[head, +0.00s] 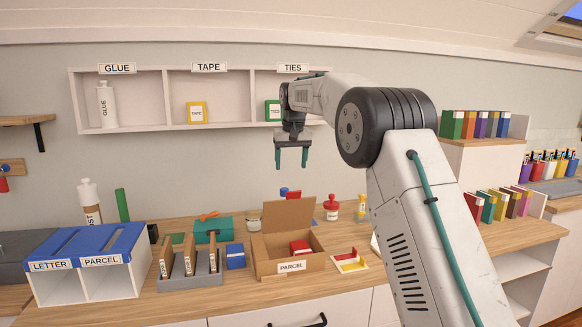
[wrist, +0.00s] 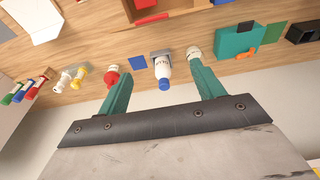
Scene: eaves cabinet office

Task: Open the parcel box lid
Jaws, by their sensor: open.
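The cardboard box (head: 290,266) labelled PARCEL stands on the wooden counter. Its back flap (head: 289,213) stands up, its top is open, and a red block (head: 300,247) lies inside. At the left, a white box (head: 112,284) has compartments labelled LETTER and PARCEL, with blue covers (head: 85,241) on top. My gripper (head: 291,163) is open and empty, pointing down in the air above and behind the cardboard box, in front of the wall. In the wrist view my gripper (wrist: 159,74) has its two teal fingers apart, and part of the cardboard box (wrist: 177,15) shows at the top edge.
A teal case (head: 213,229), a grey rack (head: 190,280) and a red-topped stamp (head: 331,206) stand around the cardboard box. A wall shelf (head: 150,129) with GLUE, TAPE and TIES bays hangs behind my gripper.

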